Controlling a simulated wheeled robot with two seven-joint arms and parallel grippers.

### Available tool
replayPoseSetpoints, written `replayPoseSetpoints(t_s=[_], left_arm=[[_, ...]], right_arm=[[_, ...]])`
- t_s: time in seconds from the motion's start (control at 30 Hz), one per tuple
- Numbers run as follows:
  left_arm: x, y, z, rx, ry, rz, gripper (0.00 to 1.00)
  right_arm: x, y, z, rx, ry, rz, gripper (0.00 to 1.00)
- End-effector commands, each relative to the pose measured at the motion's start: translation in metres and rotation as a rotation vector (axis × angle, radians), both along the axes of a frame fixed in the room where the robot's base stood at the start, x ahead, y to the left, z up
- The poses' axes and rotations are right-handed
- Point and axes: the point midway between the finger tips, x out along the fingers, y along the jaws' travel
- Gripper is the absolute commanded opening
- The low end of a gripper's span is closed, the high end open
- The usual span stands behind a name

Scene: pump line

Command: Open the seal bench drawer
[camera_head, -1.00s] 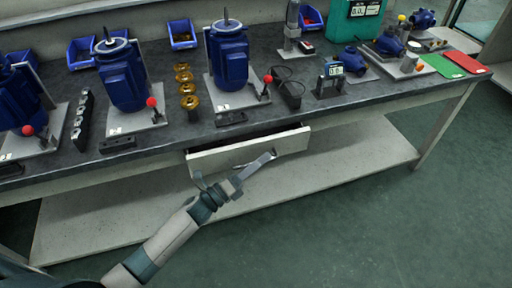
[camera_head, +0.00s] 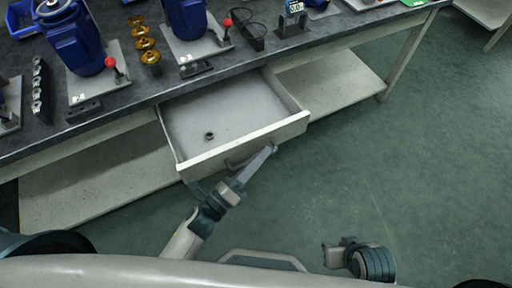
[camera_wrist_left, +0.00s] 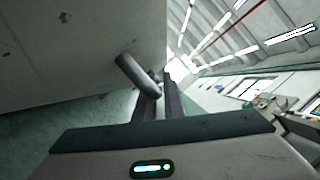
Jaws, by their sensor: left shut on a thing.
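The seal bench drawer (camera_head: 225,108) stands pulled out from under the bench top, its pale inside showing. A small dark ring (camera_head: 209,136) lies on its floor. My left gripper (camera_head: 270,150) is at the drawer's front face and shut on the drawer handle (camera_wrist_left: 138,75). The wrist view shows its two fingers (camera_wrist_left: 158,104) at the grey bar handle, close to the pale front panel. The handle is mostly hidden by the gripper in the head view. My right gripper (camera_head: 335,256) is low at the right, away from the drawer, and its jaws are unclear.
The dark bench top (camera_head: 130,93) carries blue pumps (camera_head: 75,40), brass parts (camera_head: 145,43) and a black block strip (camera_head: 40,90). A pale lower shelf (camera_head: 100,185) runs underneath. The green floor (camera_head: 390,170) to the right is clear.

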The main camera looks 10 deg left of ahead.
Motion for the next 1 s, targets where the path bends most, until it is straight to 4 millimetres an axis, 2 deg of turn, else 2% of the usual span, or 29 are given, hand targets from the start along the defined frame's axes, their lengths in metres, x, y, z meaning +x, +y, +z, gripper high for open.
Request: replayPoseSetpoints(t_s=[0.27, 0.3, 0.33, 0.77, 1.0], left_arm=[[-0.001, 0.0, -0.001, 0.001, 0.002, 0.0, 0.0], [-0.001, 0.0, -0.001, 0.001, 0.002, 0.0, 0.12], [-0.001, 0.0, -0.001, 0.001, 0.002, 0.0, 0.17], [-0.003, 0.002, -0.002, 0.0, 0.001, 0.001, 0.17], [-0.021, 0.015, -0.007, 0.002, 0.003, 0.001, 0.17]], right_arm=[[0.0, 0.0, 0.0, -0.001, 0.001, -0.001, 0.31], [0.0, 0.0, 0.0, -0.001, 0.001, -0.001, 0.31], [0.0, 0.0, 0.0, -0.001, 0.001, -0.001, 0.31], [0.0, 0.0, -0.001, -0.001, 0.0, -0.001, 0.31], [0.003, 0.002, -0.003, 0.007, -0.013, 0.0, 0.31]])
